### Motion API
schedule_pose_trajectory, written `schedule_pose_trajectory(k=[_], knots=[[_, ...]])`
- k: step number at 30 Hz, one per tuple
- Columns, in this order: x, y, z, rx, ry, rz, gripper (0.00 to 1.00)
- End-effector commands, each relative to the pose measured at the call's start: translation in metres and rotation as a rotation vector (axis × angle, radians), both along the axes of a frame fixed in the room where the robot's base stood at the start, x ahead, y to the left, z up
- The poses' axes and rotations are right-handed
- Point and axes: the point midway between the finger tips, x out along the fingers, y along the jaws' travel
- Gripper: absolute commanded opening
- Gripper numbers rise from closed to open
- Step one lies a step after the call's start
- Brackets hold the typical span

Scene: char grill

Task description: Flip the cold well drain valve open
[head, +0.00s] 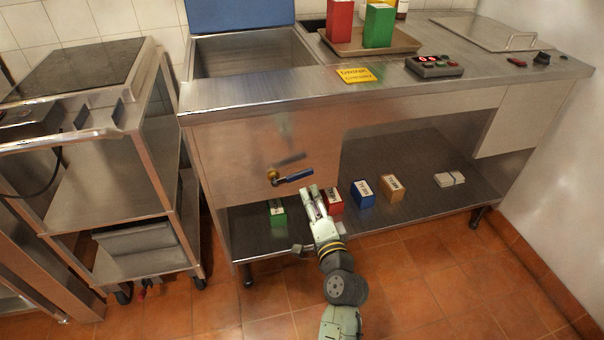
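The drain valve shows in the head view as a brass body (272,175) on the front panel below the cold well (245,54). Its blue lever (296,176) points to the right and lies nearly level, tilted slightly up at its right end. My gripper (311,190) is just below and to the right of the lever's free end, reaching up from the floor side. It appears apart from the lever, though the gap is hard to judge. The fingers are small in this view, and whether they are open or shut is unclear.
Green (278,212), red (333,201), blue (361,192) and tan (391,188) boxes stand on the lower shelf, close to my gripper. A wheeled cart (118,190) stands at the left. The tiled floor in front is clear.

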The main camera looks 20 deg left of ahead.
Motion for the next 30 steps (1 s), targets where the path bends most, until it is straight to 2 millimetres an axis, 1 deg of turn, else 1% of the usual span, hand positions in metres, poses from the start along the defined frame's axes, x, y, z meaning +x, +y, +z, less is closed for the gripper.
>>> schedule_pose_trajectory(k=[2, 5, 12, 18, 23, 30], knots=[[0.003, 0.004, 0.000, 0.017, 0.007, 0.003, 0.38], [0.014, 0.010, 0.002, 0.016, 0.004, 0.002, 0.38], [0.052, 0.037, 0.003, 0.013, 0.004, 0.004, 0.38], [0.077, 0.054, 0.002, 0.012, 0.004, 0.003, 0.38], [0.087, 0.060, 0.001, 0.011, 0.003, 0.002, 0.38], [0.088, 0.061, 0.000, 0.011, 0.004, 0.002, 0.38]])
